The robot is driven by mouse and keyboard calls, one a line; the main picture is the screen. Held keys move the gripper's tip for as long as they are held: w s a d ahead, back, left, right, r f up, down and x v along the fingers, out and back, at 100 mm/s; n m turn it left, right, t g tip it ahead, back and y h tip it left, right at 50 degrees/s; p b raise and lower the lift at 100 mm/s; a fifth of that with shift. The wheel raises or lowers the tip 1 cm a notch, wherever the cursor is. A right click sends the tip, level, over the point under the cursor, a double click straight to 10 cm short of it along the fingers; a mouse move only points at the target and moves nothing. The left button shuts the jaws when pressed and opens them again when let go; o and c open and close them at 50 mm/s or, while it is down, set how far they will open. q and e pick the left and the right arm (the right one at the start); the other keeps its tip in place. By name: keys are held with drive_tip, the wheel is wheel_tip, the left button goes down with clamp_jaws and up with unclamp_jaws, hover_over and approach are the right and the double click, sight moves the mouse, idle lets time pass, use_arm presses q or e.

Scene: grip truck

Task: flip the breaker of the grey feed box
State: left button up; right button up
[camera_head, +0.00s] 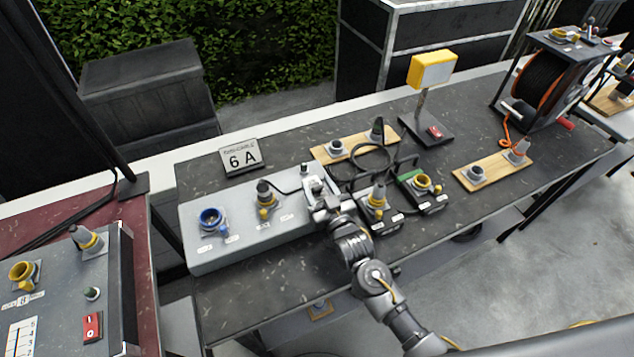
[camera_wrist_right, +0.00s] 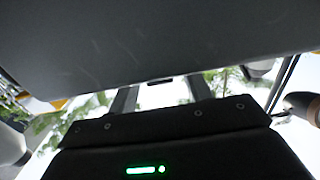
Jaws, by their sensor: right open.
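The grey feed box (camera_head: 215,252) is a long low box at the left of the dark table. Its top carries a blue socket (camera_head: 210,218) and a dark plug with a yellow part (camera_head: 265,198). A pale raised breaker plate (camera_head: 313,184) sits at its right end, partly hidden by my right gripper (camera_head: 321,197). That gripper is open over the right end of the box; contact with the breaker cannot be made out. In the right wrist view its two fingers reach up toward a large dark grey surface (camera_wrist_right: 160,40) that fills the top. My left gripper does not show.
A "6 A" sign (camera_head: 242,157) stands behind the box. Small dark boxes with cables (camera_head: 385,222) lie just right of my gripper. Beyond are a yellow-headed lamp (camera_head: 432,68), a wooden socket board (camera_head: 490,172) and a cable reel (camera_head: 545,85). Another grey panel (camera_head: 62,270) stands at left.

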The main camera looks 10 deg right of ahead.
drive_tip(key=shift+w+a+r, duration=0.1)
drive_tip(key=shift+w+a, duration=0.05)
drive_tip(key=shift+w, duration=0.25)
drive_tip(key=c, duration=1)
drive_tip(key=g+p, duration=0.1)
drive_tip(key=p, duration=0.2)
drive_tip(key=w+r+g+h+p, duration=0.1)
drive_tip(key=p, duration=0.3)
drive_tip(key=shift+a+r+g, duration=0.15)
drive_tip(key=shift+g, duration=0.25)
drive_tip(key=p, duration=0.1)
drive_tip(key=g+p, duration=0.1)
drive_tip(key=shift+w+a+p, duration=0.1)
drive_tip(key=shift+w+p, duration=0.15)
drive_tip(key=shift+p, duration=0.15)
drive_tip(key=shift+w+f+g+h+b, duration=0.15)
drive_tip(key=shift+f+g+h+b, duration=0.2)
drive_tip(key=shift+f+g, duration=0.2)
drive_tip(key=shift+g, duration=0.25)
